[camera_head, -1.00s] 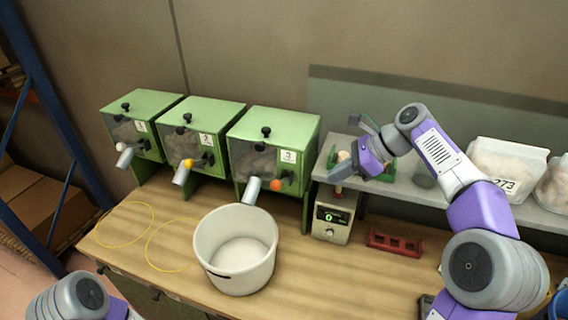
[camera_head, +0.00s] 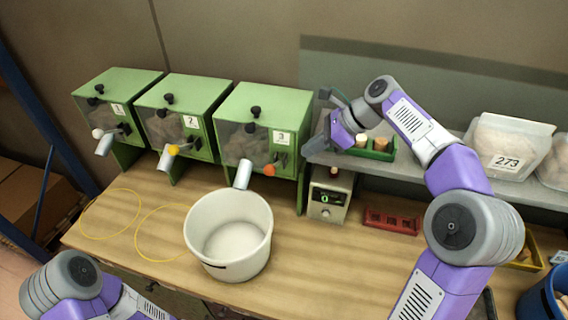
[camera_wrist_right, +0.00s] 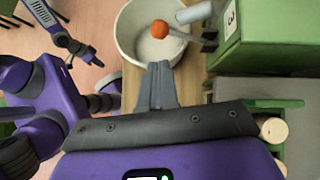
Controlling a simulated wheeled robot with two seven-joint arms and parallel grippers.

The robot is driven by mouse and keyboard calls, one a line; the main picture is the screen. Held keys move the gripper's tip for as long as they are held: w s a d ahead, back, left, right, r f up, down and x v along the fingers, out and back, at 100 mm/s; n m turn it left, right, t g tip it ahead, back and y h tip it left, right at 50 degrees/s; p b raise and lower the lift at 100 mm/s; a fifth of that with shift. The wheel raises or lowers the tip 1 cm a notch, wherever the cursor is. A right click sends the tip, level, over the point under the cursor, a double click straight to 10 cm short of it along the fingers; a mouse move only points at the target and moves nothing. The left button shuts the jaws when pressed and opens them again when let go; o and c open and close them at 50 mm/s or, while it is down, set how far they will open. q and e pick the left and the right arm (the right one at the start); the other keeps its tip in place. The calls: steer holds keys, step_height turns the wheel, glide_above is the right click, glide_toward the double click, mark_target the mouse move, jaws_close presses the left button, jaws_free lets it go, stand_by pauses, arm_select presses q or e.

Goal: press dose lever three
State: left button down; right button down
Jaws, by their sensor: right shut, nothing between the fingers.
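Dispenser three (camera_head: 265,103) is the rightmost green box. Its dose lever carries an orange ball (camera_head: 269,170), beside the grey spout (camera_head: 243,175). The ball also shows in the right wrist view (camera_wrist_right: 160,27), ahead of my fingertips. A white pot (camera_head: 228,228) stands below that spout. My right gripper (camera_head: 318,148) is just right of dispenser three, apart from the lever. Its fingers (camera_wrist_right: 160,68) are together and empty in the right wrist view. My left arm enters at the lower left; its gripper's state is unclear.
Dispensers one (camera_head: 110,103) and two (camera_head: 185,110) stand to the left. Yellow rings (camera_head: 110,190) mark the table. A scale-like box (camera_head: 329,196) and a red rack (camera_head: 391,221) stand to the right. A green tray (camera_head: 372,153) of corks is on the shelf.

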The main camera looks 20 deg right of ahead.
arm_select(q)
steer(key=shift+w+f, duration=0.1)
steer(key=shift+f, duration=0.1)
arm_select(e)
steer(key=x, duration=0.9)
steer(key=shift+w+a+r, duration=0.15)
steer(key=shift+w+a, duration=0.1)
steer(key=shift+a, duration=0.05)
arm_select(q)
steer(key=shift+f, duration=0.1)
arm_select(e)
steer(key=shift+a, duration=0.1)
